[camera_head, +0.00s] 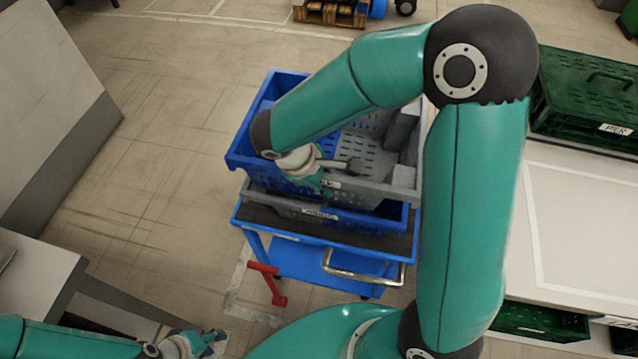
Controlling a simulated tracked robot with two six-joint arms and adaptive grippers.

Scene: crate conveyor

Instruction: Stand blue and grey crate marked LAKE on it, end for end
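A blue and grey crate (375,188) sits on top of another crate on a blue cart. Its left part is blue and its right part grey; the label on its front wall is mostly hidden by my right gripper. The lower crate (275,206) shows grey at left and blue at right, opposite to the upper one, with a small label in front. My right gripper (335,174) is at the upper crate's front wall, one finger over the inside; its grip is unclear. My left gripper (212,343) is low at the bottom left, away from the crates.
A white table (585,220) at right bears a lidded green crate (585,95). Another green crate (540,322) is below. Floor left of the cart is clear.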

